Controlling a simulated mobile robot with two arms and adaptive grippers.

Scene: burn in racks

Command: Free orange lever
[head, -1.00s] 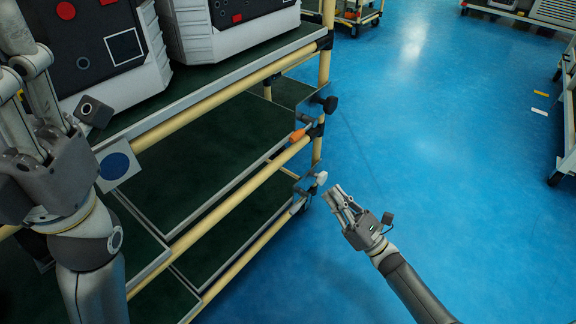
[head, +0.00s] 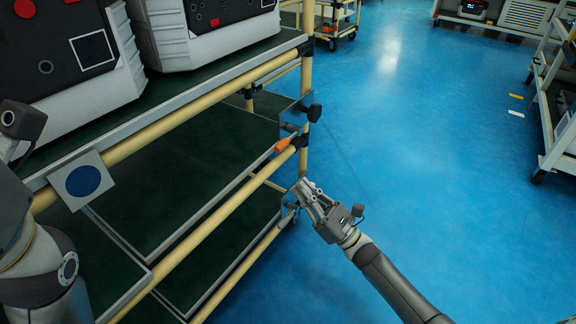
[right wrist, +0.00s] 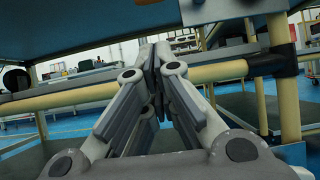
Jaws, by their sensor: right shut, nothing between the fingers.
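The orange lever (head: 284,144) sits on the yellow front rail of the rack's middle shelf, close to the corner post. My right gripper (head: 301,187) is just below and slightly right of the lever, apart from it, beside the post. Its fingers are shut and empty; the right wrist view shows the fingertips (right wrist: 155,58) together. I cannot make out the lever in the right wrist view. My left arm is at the left edge of the head view, and its gripper is mostly cut off.
The rack (head: 222,205) has dark green shelves and yellow tube rails; white-and-black units (head: 205,35) stand on top. A black knob (head: 313,112) juts from the post above the lever. A blue-dotted plate (head: 82,182) is on the left. Blue floor (head: 430,190) is clear to the right.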

